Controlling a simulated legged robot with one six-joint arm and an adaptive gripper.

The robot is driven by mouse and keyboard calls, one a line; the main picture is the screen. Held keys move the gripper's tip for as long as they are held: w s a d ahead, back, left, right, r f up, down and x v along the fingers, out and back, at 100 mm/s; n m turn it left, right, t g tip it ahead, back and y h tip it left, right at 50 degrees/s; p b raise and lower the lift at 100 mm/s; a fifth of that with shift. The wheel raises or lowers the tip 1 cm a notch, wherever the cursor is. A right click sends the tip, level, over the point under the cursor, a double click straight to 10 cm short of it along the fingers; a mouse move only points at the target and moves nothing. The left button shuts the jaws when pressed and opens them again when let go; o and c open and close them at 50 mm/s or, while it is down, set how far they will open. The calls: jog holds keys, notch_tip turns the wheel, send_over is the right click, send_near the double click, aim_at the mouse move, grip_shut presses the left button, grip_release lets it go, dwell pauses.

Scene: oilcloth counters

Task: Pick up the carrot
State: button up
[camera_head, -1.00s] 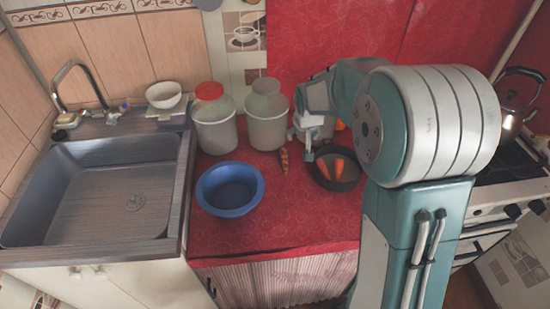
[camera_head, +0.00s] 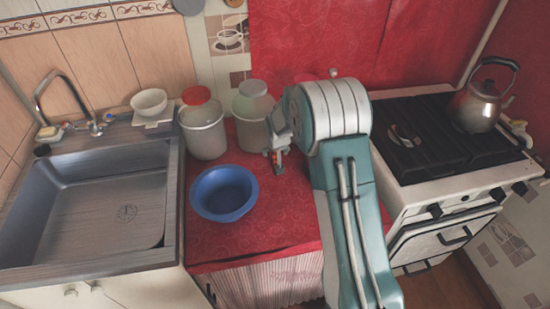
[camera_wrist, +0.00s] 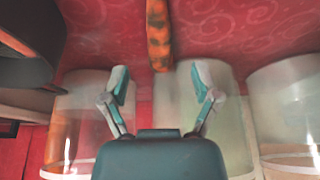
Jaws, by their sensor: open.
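The carrot (camera_wrist: 158,36), orange with dark bands, lies on the red counter at the top middle of the wrist view, where its upper part is cut off by the frame. My gripper (camera_wrist: 161,80) is open and empty. Its fingers are spread to either side of the carrot's line, with the carrot's near end just beyond the fingertips and not between them. In the head view my gripper (camera_head: 277,158) is low over the counter, right of the blue bowl, and I cannot make out the carrot there.
A blue bowl (camera_head: 223,194) stands on the red counter (camera_head: 262,231). Tall pale containers (camera_head: 203,130) stand behind it. A dark pan (camera_wrist: 25,50) appears at the left of the wrist view; my arm hides it in the head view. The stove (camera_head: 440,150) with a kettle (camera_head: 481,106) is right, the sink (camera_head: 95,210) left.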

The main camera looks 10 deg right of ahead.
aim_at(275, 156)
jog(key=x, duration=0.4)
jog(key=shift+w+a+r, duration=0.1)
jog(key=shift+a, duration=0.1)
jog(key=shift+w+d+f, duration=0.15)
jog(key=shift+d+f, duration=0.15)
jog(key=c, duration=0.5)
jog(key=shift+a, duration=0.15)
grip_shut()
jog(key=shift+r, duration=0.1)
